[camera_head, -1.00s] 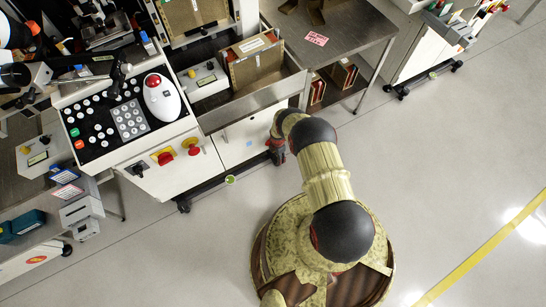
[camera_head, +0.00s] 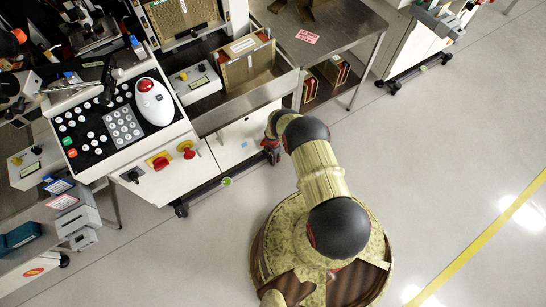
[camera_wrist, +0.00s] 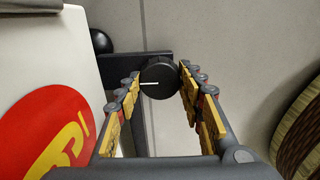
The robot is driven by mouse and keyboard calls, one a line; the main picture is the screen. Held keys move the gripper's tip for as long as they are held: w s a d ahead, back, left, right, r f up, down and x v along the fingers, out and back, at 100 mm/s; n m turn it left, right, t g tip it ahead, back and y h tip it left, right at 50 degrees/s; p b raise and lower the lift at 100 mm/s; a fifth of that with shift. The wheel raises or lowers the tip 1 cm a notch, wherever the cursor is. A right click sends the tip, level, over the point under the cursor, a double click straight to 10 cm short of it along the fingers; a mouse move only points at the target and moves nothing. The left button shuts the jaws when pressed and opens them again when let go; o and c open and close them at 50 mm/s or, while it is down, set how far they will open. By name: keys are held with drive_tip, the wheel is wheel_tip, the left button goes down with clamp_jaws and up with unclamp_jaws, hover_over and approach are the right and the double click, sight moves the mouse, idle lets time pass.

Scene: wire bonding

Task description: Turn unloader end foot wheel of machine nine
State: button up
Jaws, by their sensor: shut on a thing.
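The foot wheel (camera_wrist: 158,74) is a black round knob with a white line on its face, in the upper middle of the wrist view. My gripper (camera_wrist: 160,78) is shut on it, with one yellow-and-red finger on each side. The white line points left. In the head view my gripper (camera_head: 270,152) is low beside the right end of the white machine (camera_head: 237,142). The wheel is hidden there by my arm. I cannot read a machine number.
A dark bracket and a black ball (camera_wrist: 102,42) lie close left of the wheel. A white panel with a red-and-yellow logo (camera_wrist: 58,132) stands left of my fingers. A metal table (camera_head: 345,30) adjoins the machine. The grey floor (camera_head: 440,140) to the right is clear.

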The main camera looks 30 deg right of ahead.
drive_tip(key=c, duration=0.3)
drive_tip(key=shift+m, duration=0.4)
